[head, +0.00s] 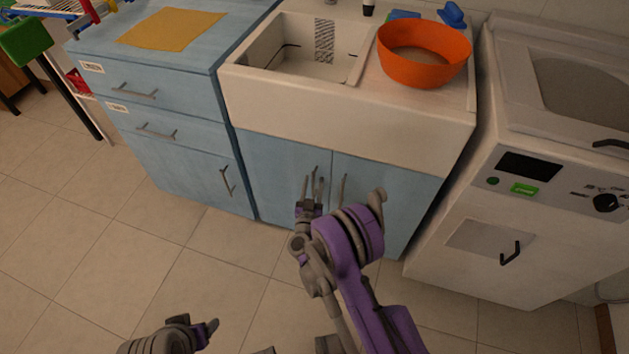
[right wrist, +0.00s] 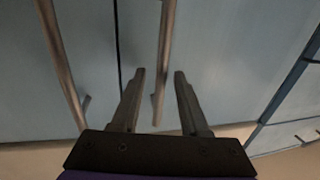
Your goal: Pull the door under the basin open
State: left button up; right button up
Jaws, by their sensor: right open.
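Under the white basin (head: 345,115) are two blue doors, a left door (head: 268,170) and a right door (head: 400,205), each with a thin upright bar handle near the middle seam. My right gripper (head: 312,182) is open in front of the left door's handle (head: 305,186). In the right wrist view, this handle (right wrist: 164,60) shows between the two fingers (right wrist: 157,75); I cannot tell its distance from them. The right door's handle (head: 343,188) stands free beside the gripper. Both doors look closed. My left gripper (head: 200,330) is low at the bottom left, partly seen, away from the doors.
An orange bowl (head: 425,68) sits on the basin's right side. A blue drawer cabinet (head: 160,130) stands left of the doors, a white appliance (head: 480,250) right. The tiled floor (head: 150,250) in front is clear.

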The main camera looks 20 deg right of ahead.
grip_shut()
dwell(1.4)
